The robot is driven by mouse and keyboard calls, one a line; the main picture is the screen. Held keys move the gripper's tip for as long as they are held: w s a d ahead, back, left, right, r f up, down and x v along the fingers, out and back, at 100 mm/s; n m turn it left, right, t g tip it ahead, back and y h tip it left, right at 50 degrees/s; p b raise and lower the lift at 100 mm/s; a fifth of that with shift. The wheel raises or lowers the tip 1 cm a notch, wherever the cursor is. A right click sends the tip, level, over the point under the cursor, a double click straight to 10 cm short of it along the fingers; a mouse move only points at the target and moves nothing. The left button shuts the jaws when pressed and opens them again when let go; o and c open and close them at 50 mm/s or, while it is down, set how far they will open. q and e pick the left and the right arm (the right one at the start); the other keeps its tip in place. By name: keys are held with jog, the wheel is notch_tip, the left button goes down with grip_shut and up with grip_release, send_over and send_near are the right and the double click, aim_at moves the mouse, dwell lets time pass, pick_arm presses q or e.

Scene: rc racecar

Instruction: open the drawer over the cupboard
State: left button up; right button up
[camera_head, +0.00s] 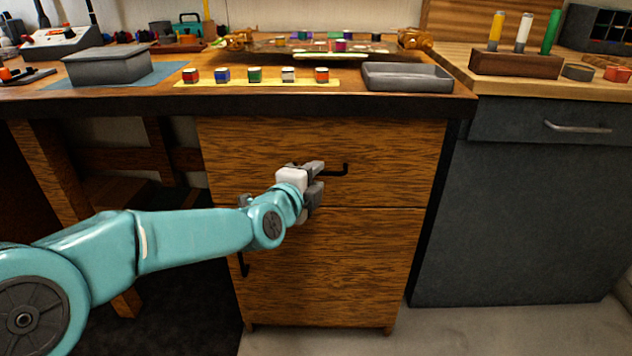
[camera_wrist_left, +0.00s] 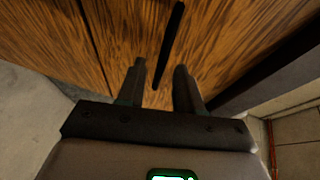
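The wooden drawer front (camera_head: 245,150) is flush above the cupboard door (camera_head: 350,265), with only a thin seam between them. The drawer's black bar handle (camera_head: 338,170) runs sideways. My left gripper (camera_head: 320,177) is at the drawer front and covers the left part of the handle. In the left wrist view my left gripper (camera_wrist_left: 160,68) is open, its two fingers apart. The dark handle (camera_wrist_left: 170,40) runs from ahead of the fingers down into the gap between them. I cannot tell whether it touches either finger. My right gripper is not in view.
The workbench top (camera_head: 345,103) overhangs the drawer and carries small paint jars (camera_head: 254,75) and a grey tray (camera_head: 407,77). A black cupboard door handle (camera_head: 243,264) is lower left. A dark grey cabinet (camera_head: 530,200) stands to the right. Floor (camera_head: 330,342) lies bare in front.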

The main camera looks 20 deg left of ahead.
pick_arm(q)
jog(key=shift+w+d, duration=0.1)
jog(key=shift+w, duration=0.5)
jog(key=shift+f, duration=0.1)
grip_shut()
dwell(1.0)
